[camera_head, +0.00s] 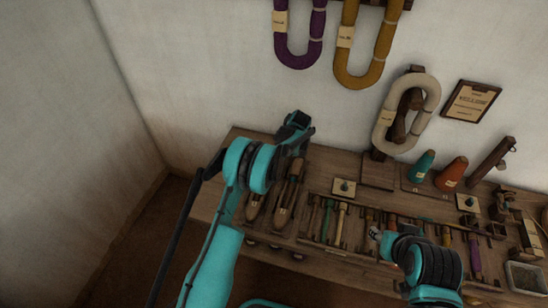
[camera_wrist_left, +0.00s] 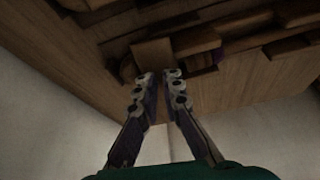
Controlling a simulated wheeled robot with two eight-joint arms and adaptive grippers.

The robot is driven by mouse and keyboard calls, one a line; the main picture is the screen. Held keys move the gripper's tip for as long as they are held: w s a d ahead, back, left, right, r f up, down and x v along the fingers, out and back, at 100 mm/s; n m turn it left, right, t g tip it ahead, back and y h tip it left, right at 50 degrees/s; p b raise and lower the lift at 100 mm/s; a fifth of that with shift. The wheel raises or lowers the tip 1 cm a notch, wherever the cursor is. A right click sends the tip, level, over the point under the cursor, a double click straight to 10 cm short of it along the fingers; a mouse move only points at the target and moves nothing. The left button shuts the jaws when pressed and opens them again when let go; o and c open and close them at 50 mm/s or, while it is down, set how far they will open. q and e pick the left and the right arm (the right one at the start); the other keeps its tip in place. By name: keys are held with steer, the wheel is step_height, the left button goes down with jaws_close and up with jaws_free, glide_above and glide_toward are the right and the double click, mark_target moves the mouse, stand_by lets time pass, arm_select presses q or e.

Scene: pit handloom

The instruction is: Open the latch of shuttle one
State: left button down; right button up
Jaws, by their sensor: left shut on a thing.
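Two long wooden shuttles lie side by side at the left of the bench, a left one (camera_head: 256,203) and a right one (camera_head: 288,196). I cannot tell which is shuttle one, and no latch can be made out. My left gripper (camera_head: 297,120) is at the back left of the bench, past the shuttles' far ends, and my arm covers part of them. In the left wrist view its fingers (camera_wrist_left: 158,77) are close together at a pale wooden piece (camera_wrist_left: 153,52). My right gripper (camera_head: 376,234) is over the tool rows at the bench front; its fingers are too small to read.
The wooden bench (camera_head: 230,158) stands against a pale wall. Several handled tools (camera_head: 341,220) lie in rows right of the shuttles. A teal cone (camera_head: 422,166) and an orange cone (camera_head: 453,173) stand at the back right. Yarn hanks (camera_head: 364,66) hang above.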

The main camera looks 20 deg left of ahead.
arm_select(q)
steer(key=shift+n, duration=0.5)
steer(key=shift+g, duration=0.3)
steer(key=c, duration=1.7)
jaws_free()
steer(key=shift+r, duration=0.1)
steer(key=shift+v, duration=3.9)
steer(key=shift+d, duration=0.1)
